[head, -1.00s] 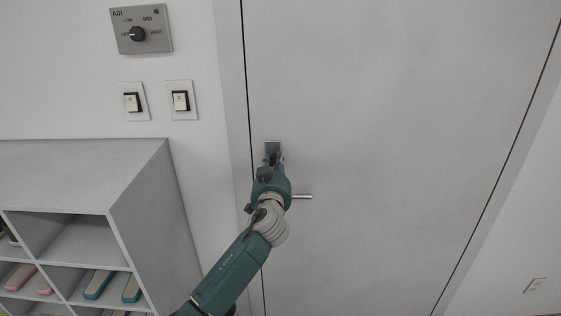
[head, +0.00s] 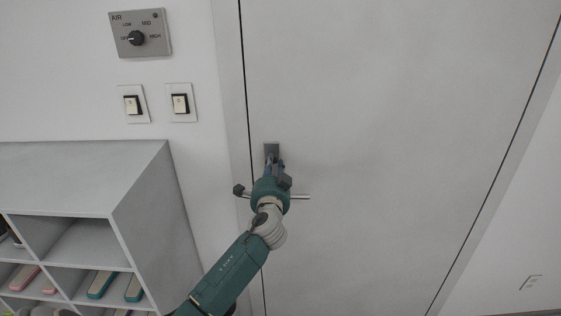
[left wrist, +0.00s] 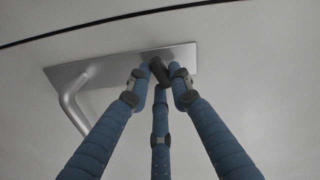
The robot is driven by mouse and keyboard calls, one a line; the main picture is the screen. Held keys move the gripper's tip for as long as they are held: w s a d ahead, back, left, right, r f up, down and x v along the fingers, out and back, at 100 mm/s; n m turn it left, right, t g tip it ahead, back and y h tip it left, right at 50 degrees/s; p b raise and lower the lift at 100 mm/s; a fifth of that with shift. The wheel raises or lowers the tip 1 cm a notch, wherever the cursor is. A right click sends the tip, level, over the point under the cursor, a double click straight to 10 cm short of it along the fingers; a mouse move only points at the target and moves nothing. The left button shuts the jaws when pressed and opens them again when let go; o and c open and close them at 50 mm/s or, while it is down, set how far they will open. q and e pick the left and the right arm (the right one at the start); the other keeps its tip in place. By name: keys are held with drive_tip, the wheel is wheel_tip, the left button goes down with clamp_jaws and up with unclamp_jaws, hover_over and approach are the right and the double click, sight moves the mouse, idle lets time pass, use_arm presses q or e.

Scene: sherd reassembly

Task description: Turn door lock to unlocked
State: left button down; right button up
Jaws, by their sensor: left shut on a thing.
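The grey door (head: 380,130) is shut in its frame. Its metal lock plate (head: 272,148) shows just above my left gripper (head: 275,163); in the left wrist view the plate (left wrist: 115,66) lies flat on the door. My left gripper's blue fingers (left wrist: 160,75) are shut on the small dark lock knob (left wrist: 158,70) at one end of the plate. The fingertips partly cover the knob, and I cannot read its lock position. The lever handle (left wrist: 72,103) is beside the fingers, apart from them. My right gripper is not in view.
The handle's bar (head: 301,196) sticks out right of my left wrist. A grey shelf (head: 120,170) with shoes stands at the left. Two light switches (head: 131,104) and an AIR dial panel (head: 140,35) are on the wall. The door's right part is clear.

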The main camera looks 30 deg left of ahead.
use_arm(q)
drive_tip(key=m+p, duration=0.1)
drive_tip(key=m, duration=0.3)
drive_tip(key=shift+a+r+p, duration=0.15)
drive_tip(key=shift+a+p, duration=0.2)
drive_tip(key=shift+a+m, duration=0.1)
drive_tip(key=shift+m, duration=0.2)
drive_tip(key=c, duration=1.5)
unclamp_jaws()
drive_tip(key=shift+s+r, duration=0.1)
drive_tip(key=shift+c, duration=0.2)
drive_tip(key=shift+s, duration=0.25)
